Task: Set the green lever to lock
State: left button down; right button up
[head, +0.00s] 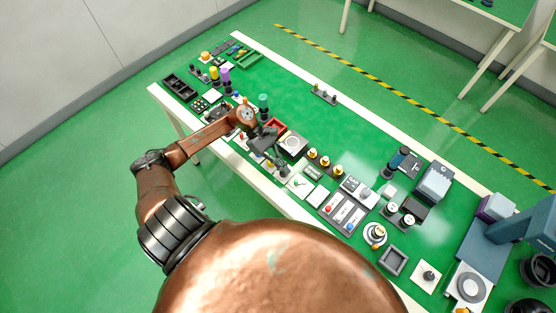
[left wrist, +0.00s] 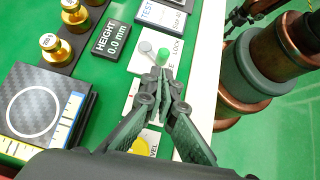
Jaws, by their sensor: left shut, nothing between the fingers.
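The green lever knob (left wrist: 163,57) stands upright on a white plate in the left wrist view. The printed word LOCK is to the right of the green knob, with another label partly hidden nearer my fingers. My left gripper (left wrist: 160,78) is shut and empty, its tips close to the near side of the green knob; I cannot tell whether they touch. In the head view my left gripper (head: 281,172) is low over the table's near edge. Dark finger-like parts at the wrist view's top may be my right gripper (left wrist: 250,12); their state is unclear.
A HEIGHT display (left wrist: 110,40), brass weights (left wrist: 54,47) and a scale-edged square plate (left wrist: 45,110) stand close by. A yellow knob (left wrist: 140,146) shows beneath my fingers. Several devices line the table's near side (head: 345,210).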

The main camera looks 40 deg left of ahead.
pick_arm(q)
jog(key=shift+x, duration=1.1)
jog(key=shift+d+f, duration=0.25)
jog(key=shift+d, duration=0.1)
pick_arm(e)
jog(key=shift+s+r, duration=0.2)
jog(key=shift+s, duration=0.3)
pick_arm(q)
jog(key=shift+s+p, duration=0.2)
jog(key=shift+p, duration=0.1)
pick_arm(e)
jog(key=shift+a+r, duration=0.1)
jog(key=shift+r, duration=0.05)
pick_arm(q)
jog(key=shift+t, duration=0.3)
jog(key=shift+s+n, duration=0.1)
jog(key=shift+n, duration=0.2)
pick_arm(e)
jog(key=shift+s+r, duration=0.2)
